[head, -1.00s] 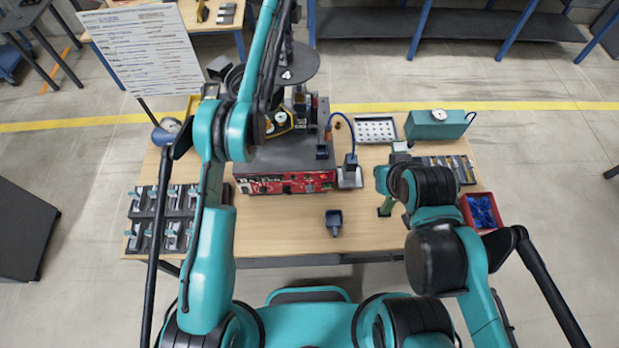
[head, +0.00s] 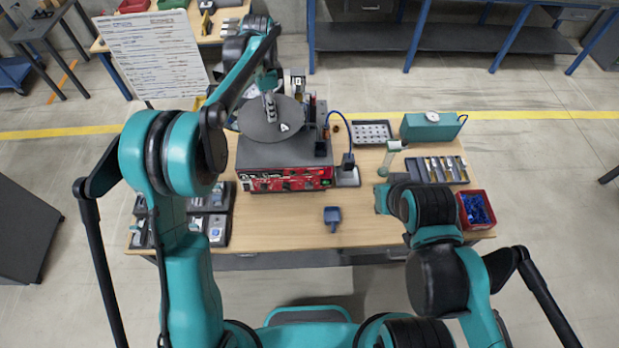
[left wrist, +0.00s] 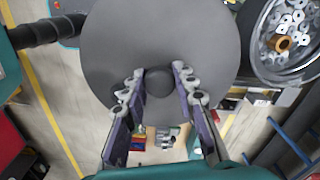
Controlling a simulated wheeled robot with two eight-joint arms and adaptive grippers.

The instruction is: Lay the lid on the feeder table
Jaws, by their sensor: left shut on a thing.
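My left gripper (head: 268,112) is shut on the lid's central knob. In the left wrist view, the gripper's fingers (left wrist: 160,90) stand on both sides of the dark knob, and the lid (left wrist: 120,50) fills the middle. A bowl of metal parts (left wrist: 254,60) shows uncovered beside the lid.
A parts tray (head: 371,123), a green box with a dial (head: 432,125) and a red bin of blue parts (head: 490,222) stand on the right. A small blue-grey container (head: 333,214) is at the front. Fixtures (head: 214,228) are on the left. Front centre is mostly clear.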

